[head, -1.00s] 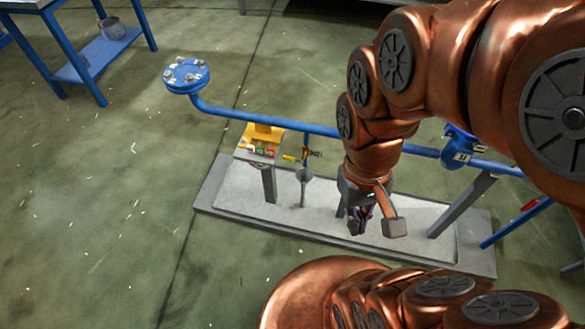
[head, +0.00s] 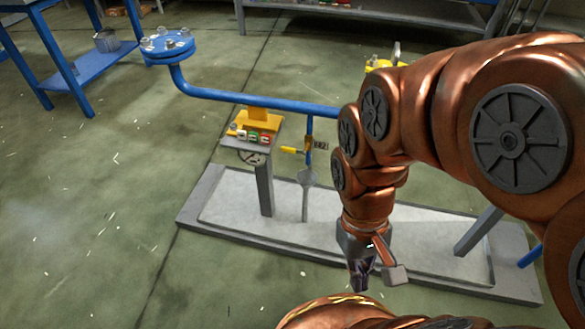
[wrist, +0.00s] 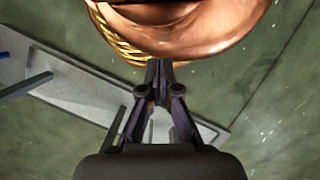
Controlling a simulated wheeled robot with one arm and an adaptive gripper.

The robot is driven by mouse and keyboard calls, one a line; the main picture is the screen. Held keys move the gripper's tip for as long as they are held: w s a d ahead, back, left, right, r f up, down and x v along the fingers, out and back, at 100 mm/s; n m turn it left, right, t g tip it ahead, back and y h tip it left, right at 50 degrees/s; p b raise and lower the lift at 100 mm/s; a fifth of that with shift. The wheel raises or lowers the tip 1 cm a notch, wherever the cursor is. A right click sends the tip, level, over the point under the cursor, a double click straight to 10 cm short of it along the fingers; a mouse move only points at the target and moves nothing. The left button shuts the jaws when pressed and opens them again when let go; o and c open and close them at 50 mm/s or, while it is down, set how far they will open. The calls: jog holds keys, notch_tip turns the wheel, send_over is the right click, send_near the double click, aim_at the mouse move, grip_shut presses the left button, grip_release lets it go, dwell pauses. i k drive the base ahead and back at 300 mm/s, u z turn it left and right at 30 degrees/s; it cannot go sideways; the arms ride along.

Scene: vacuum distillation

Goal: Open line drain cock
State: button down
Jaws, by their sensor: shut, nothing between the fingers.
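The drain cock with its yellow lever (head: 292,150) sits on a short vertical blue pipe (head: 309,130) that drops from the long blue line (head: 270,103). Its lever points left, roughly level. A small dark tag (head: 321,145) hangs beside it, and a grey funnel (head: 306,177) stands below it. My gripper (head: 361,281) is shut and empty, pointing down, right of and lower in the picture than the cock, clear of it. In the wrist view my gripper (wrist: 159,68) shows its fingers together, with nothing between them. The cock is not visible in that view.
A grey base plinth (head: 235,218) lies below, also in the wrist view (wrist: 85,97). A blue flange (head: 168,45) and a blue bench (head: 90,67) are at left. Open floor lies at left.

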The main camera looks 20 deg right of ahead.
aim_at(283, 149)
jog(key=z, duration=1)
jog(key=k, duration=0.9)
jog(key=u, duration=1.35)
jog(key=i, duration=0.5)
